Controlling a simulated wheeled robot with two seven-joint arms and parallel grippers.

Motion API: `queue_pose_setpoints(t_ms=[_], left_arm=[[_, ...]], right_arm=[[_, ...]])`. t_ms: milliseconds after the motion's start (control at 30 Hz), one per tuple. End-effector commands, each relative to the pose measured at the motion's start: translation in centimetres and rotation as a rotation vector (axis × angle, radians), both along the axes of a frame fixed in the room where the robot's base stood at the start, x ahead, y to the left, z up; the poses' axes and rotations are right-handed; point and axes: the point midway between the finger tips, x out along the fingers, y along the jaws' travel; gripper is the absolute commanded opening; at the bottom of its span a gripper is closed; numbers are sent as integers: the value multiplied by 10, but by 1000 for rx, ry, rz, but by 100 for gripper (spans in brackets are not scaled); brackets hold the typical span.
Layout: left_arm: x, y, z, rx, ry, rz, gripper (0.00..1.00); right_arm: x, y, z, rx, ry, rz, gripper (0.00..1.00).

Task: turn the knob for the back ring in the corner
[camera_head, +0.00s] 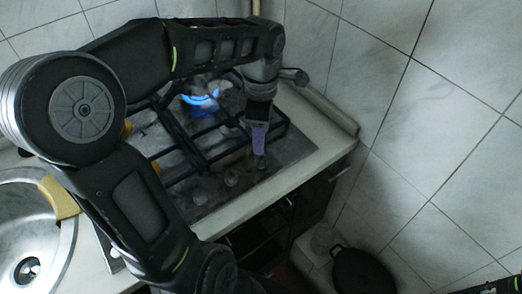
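The gas hob (290,152) is set in the counter at the middle of the camera_head view. A blue flame (200,98) burns at a ring towards the back, partly behind a pan support and my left arm. Knobs line the hob's front edge: one knob (231,179) is clear, another (200,196) is to its left. My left gripper (258,148) points down, its purple fingertips at the rightmost knob (258,162), which they partly hide. Whether they grip or only touch it cannot be told. My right gripper is out of view.
A tiled wall (400,120) stands close on the right of the hob. A steel sink (35,230) with a yellow cloth-like item (60,198) on its rim is at left. A dark pan (360,270) sits low at the bottom right.

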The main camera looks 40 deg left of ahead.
Motion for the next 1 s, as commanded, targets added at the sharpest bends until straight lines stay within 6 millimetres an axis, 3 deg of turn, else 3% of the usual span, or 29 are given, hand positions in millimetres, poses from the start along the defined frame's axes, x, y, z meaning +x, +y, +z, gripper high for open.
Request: queue_pose_setpoints(t_ms=[533, 867, 1000], left_arm=[[0, 0, -69, -2, 1, -1, 53], [0, 0, -76, -1, -2, -1, 53], [0, 0, -76, -2, -1, -1, 44]], right_arm=[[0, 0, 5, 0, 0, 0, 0], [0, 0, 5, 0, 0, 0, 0], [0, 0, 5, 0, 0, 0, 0]])
